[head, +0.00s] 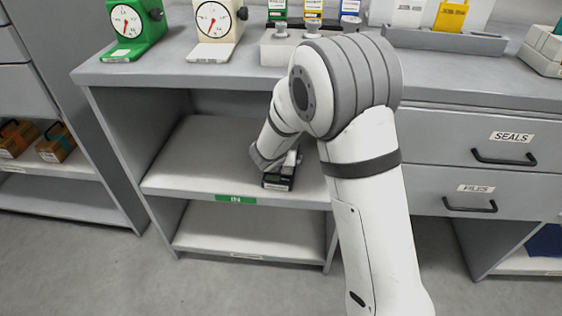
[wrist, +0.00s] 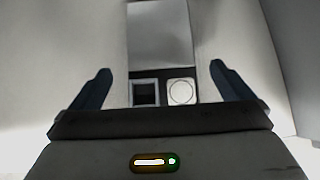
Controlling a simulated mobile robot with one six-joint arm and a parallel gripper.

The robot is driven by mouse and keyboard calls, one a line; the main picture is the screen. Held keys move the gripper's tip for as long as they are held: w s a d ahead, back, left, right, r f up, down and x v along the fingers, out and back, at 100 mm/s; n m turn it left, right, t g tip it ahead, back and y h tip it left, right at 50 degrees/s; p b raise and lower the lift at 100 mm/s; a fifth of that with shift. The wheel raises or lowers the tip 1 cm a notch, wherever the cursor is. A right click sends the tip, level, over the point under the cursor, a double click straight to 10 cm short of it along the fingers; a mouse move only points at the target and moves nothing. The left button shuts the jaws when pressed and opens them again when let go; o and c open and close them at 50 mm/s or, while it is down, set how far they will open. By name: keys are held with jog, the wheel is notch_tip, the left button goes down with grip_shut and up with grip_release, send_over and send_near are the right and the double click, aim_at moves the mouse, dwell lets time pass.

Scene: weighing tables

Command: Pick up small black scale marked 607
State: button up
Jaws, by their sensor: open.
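A small black scale (head: 279,181) sits on the upper shelf inside the cabinet, near the shelf's front edge. Its label is too small to read. In the wrist view the scale shows a grey metal plate (wrist: 160,35), a dark square display and a round white button. My gripper (wrist: 160,82) is open, with one dark finger on each side of the scale and a gap to each. In the head view my arm reaches into the shelf and hides part of the scale; the fingertips are not clear there.
The shelf (head: 200,160) has free room left of the scale, and a green label marks its front edge. The worktop above carries a green dial scale (head: 135,28), a cream dial scale (head: 215,28) and a weight block (head: 278,48). Drawers (head: 480,145) stand to the right.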

jog(key=b+x, duration=0.2)
jog(key=x, duration=0.3)
jog(key=shift+w+f, duration=0.2)
jog(key=shift+f, duration=0.15)
jog(key=shift+c, duration=0.4)
jog(key=shift+r, duration=0.1)
jog(key=c, duration=1)
